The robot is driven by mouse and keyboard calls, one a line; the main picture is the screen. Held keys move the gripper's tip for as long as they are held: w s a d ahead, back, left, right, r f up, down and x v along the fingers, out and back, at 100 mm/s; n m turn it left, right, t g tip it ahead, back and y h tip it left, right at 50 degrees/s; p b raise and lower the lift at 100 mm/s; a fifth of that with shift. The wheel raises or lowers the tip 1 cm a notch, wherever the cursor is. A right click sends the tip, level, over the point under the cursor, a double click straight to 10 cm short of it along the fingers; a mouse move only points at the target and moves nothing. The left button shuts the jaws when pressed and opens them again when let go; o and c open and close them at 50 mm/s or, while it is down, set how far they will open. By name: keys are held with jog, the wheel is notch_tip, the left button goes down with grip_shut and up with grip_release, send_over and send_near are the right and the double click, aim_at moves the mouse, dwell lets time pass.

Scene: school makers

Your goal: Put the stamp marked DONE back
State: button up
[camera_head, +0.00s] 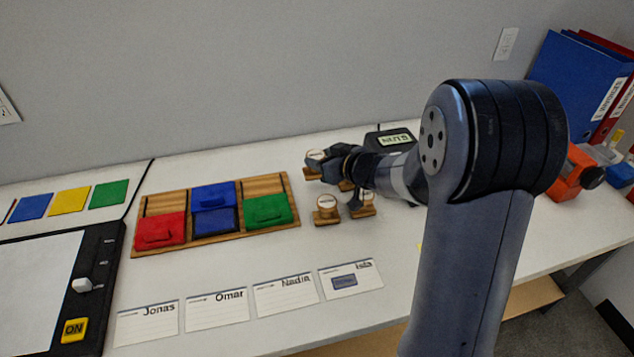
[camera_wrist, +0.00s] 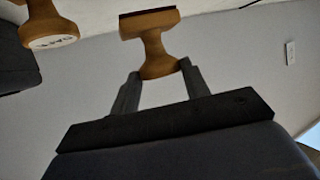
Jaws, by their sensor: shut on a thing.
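My gripper (camera_head: 325,166) is at the far side of the stamp group on the white table. In the wrist view, my gripper (camera_wrist: 160,82) is shut on the knob of a wooden stamp (camera_wrist: 152,42). The held stamp's marking is hidden there. In the head view, a stamp with a pale round top (camera_head: 315,155) shows at my fingertips. Two stamps (camera_head: 327,210) (camera_head: 363,204) stand nearer the front, and another is partly hidden behind my gripper. In the wrist view, a neighbouring stamp (camera_wrist: 50,30) shows a label too blurred to read.
A wooden tray (camera_head: 285,183) left of the stamps holds red, blue and green ink pads. Several name cards lie in front; the rightmost card (camera_head: 370,284) bears a blue imprint. A dark device with a display (camera_head: 395,140) stands behind my wrist. Binders (camera_head: 575,80) stand far right.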

jog(key=shift+f+b, duration=0.85)
jog(key=shift+f, duration=2.15)
jog(key=shift+f, duration=0.15)
jog(key=o, duration=1)
jog(key=shift+s+d+r, duration=0.1)
jog(key=shift+s+r, duration=0.05)
jog(key=shift+r, duration=0.15)
jog(key=p+v, duration=0.2)
jog(key=v, duration=0.9)
jog(key=shift+s+d, duration=0.25)
